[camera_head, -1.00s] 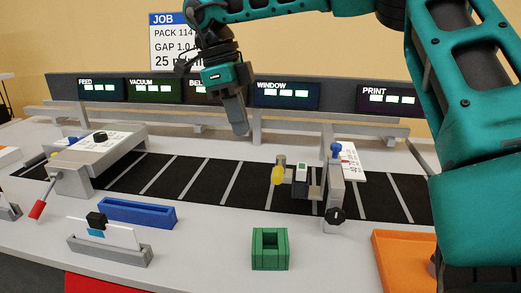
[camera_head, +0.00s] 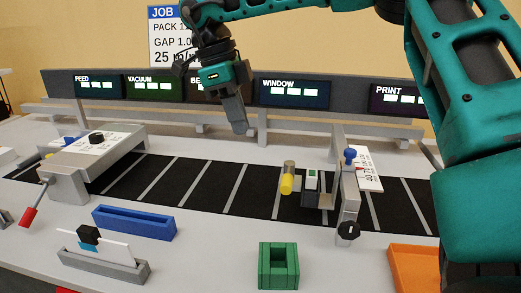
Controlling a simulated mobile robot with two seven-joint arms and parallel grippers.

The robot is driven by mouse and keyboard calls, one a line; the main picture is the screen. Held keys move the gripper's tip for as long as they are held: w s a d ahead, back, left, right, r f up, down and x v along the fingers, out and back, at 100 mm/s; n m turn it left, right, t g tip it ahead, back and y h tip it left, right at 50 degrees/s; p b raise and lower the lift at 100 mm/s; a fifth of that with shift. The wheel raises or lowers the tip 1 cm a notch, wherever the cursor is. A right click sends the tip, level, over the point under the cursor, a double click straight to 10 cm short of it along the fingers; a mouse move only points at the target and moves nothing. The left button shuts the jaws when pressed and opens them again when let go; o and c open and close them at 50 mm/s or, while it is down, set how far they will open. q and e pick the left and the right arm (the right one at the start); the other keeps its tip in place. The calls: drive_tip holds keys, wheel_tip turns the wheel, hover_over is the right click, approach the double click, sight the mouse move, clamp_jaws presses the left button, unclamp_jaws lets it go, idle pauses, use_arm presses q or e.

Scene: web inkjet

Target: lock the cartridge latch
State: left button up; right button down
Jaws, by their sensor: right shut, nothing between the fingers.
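My right gripper (camera_head: 236,113) is shut and empty, pointing down above the far side of the black belt. It is apart from the print unit, to its upper left. A small dark cartridge (camera_head: 312,192) with a green and white top sits in the print unit over the belt. A short lever with a yellow end (camera_head: 287,184) stands at its left side and looks like the latch. I cannot tell whether the latch is locked. My left gripper is out of view.
A grey post with a blue knob (camera_head: 350,156) and black knob (camera_head: 348,231) stands right of the cartridge. A green holder (camera_head: 278,268), blue tray (camera_head: 134,224), grey card holder (camera_head: 100,265) and orange tray (camera_head: 412,262) lie in front. Display screens (camera_head: 294,93) line the back.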

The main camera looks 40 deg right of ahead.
sight(288, 180)
drive_tip(key=s+d+f, duration=0.4)
drive_tip(key=s+f, duration=0.1)
drive_tip(key=f, duration=0.5)
drive_tip(key=shift+b, duration=0.3)
drive_tip(key=shift+d+f, duration=0.1)
